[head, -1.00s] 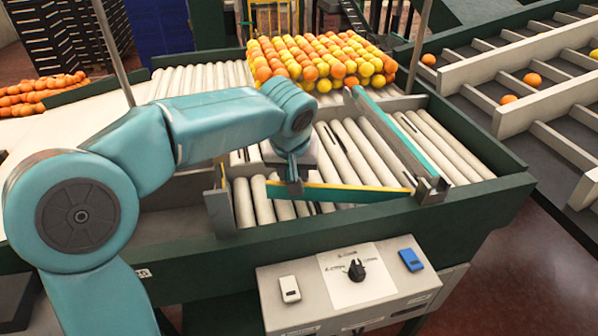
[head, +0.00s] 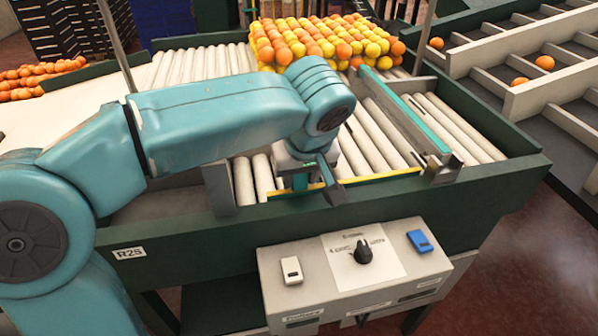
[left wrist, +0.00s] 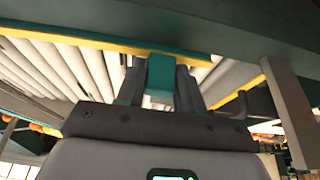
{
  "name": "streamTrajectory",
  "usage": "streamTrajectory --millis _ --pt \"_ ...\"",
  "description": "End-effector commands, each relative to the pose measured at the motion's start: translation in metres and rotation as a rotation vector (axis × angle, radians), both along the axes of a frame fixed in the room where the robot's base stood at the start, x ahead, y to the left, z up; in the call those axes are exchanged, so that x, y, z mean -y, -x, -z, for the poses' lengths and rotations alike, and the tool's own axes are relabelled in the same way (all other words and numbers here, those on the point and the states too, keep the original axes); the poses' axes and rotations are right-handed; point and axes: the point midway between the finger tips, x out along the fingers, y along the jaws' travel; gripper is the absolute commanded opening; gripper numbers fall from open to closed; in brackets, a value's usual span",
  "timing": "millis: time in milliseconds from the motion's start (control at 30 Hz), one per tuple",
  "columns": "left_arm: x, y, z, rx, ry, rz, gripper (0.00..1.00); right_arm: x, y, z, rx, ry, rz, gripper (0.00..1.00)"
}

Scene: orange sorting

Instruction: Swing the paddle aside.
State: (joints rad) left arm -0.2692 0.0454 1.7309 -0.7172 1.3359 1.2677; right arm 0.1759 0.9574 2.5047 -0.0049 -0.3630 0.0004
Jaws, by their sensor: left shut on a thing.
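The paddle (head: 385,176) is a long teal bar with a yellow edge. It lies low across the near side of the roller bed, close along the green front rail. My left gripper (head: 318,185) is at the paddle in the head view, pointing down over the rail. In the left wrist view, my left gripper (left wrist: 160,85) is shut on a teal block, apparently the paddle's handle, and the paddle (left wrist: 100,42) runs across above it. My wrist hides part of the paddle in the head view. My right gripper is not in view.
A control box (head: 350,270) with a black knob (head: 363,252) and two switches sits below the front rail (head: 230,232). A teal-topped guide (head: 405,115) stands right of the gripper. Oranges (head: 320,45) are heaped at the back. Chutes (head: 540,75) lie at right.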

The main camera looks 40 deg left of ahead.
Motion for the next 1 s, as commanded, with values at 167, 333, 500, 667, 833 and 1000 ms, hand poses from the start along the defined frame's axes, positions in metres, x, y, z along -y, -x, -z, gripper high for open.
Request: streamTrajectory --millis 167,333,500,667,833,1000 --pt "0.001 0.001 0.001 -0.004 0.004 0.001 0.53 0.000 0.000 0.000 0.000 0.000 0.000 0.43" --pt "0.001 0.001 0.001 -0.003 0.003 0.001 0.57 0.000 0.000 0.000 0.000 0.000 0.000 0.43" --pt "0.001 0.001 -0.001 -0.002 0.002 0.002 0.57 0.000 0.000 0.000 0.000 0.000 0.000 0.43" --pt "0.008 0.005 -0.020 0.002 0.003 0.005 0.57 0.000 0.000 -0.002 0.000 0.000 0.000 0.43" --pt "0.021 0.015 -0.061 0.004 0.004 0.007 0.57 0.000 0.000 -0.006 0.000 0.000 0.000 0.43" --pt "0.034 0.027 -0.103 0.002 0.004 0.005 0.57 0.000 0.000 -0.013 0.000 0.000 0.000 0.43"
